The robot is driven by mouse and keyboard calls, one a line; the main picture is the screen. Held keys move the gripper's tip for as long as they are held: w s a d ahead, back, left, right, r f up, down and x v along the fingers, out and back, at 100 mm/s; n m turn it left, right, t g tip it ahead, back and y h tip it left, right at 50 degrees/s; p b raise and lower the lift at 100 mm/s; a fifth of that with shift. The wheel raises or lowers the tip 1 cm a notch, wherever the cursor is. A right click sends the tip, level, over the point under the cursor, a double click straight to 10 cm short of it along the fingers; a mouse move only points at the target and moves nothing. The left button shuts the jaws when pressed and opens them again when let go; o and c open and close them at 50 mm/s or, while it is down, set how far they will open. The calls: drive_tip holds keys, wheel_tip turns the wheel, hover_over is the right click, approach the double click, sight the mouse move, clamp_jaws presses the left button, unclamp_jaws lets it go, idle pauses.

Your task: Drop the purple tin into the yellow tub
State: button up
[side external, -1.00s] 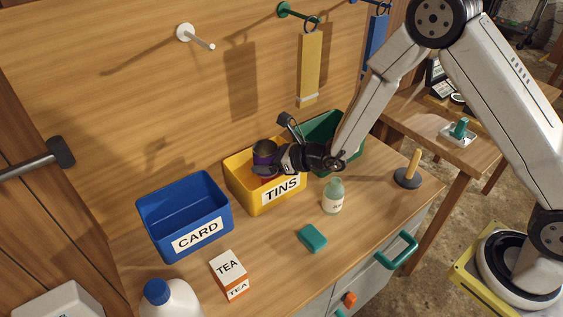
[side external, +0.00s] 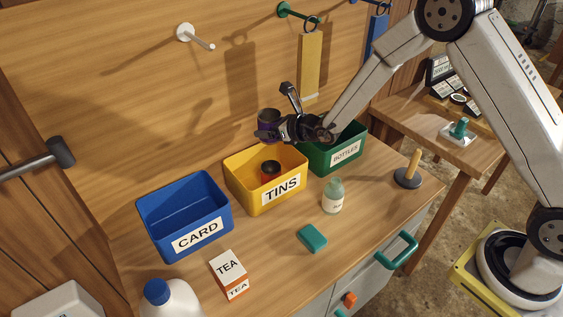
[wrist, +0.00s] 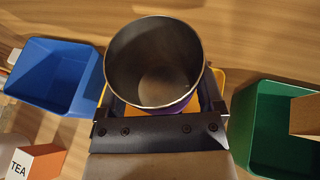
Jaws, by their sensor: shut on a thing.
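The purple tin (side external: 268,120) is held in my gripper (side external: 274,133), above the yellow tub (side external: 250,195) labelled TINS and near the wooden back wall. In the wrist view the tin (wrist: 155,65) looks open-topped and empty, with a dark inside and a strip of purple at its lower edge. My gripper (wrist: 158,112) is shut on it. Part of the yellow tub (wrist: 219,80) shows behind the tin there, mostly hidden. A red tin with a dark top (side external: 270,172) stands inside the yellow tub.
The blue CARD tub (side external: 185,247) is left of the yellow tub, and the green BOTTLES tub (side external: 335,166) is right. A bottle (side external: 333,198), teal block (side external: 312,238), tea box (side external: 229,272) and white jug (side external: 172,303) stand in front. A yellow tag (side external: 310,65) hangs behind.

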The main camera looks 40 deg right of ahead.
drive_tip(key=shift+f, duration=2.45)
drive_tip(key=o, duration=1)
drive_tip(key=shift+c, duration=0.2)
drive_tip(key=shift+s+r, duration=0.1)
drive_tip(key=shift+s, duration=0.05)
drive_tip(key=v, duration=0.7)
drive_tip(key=shift+s, duration=0.25)
drive_tip(key=shift+r, duration=0.1)
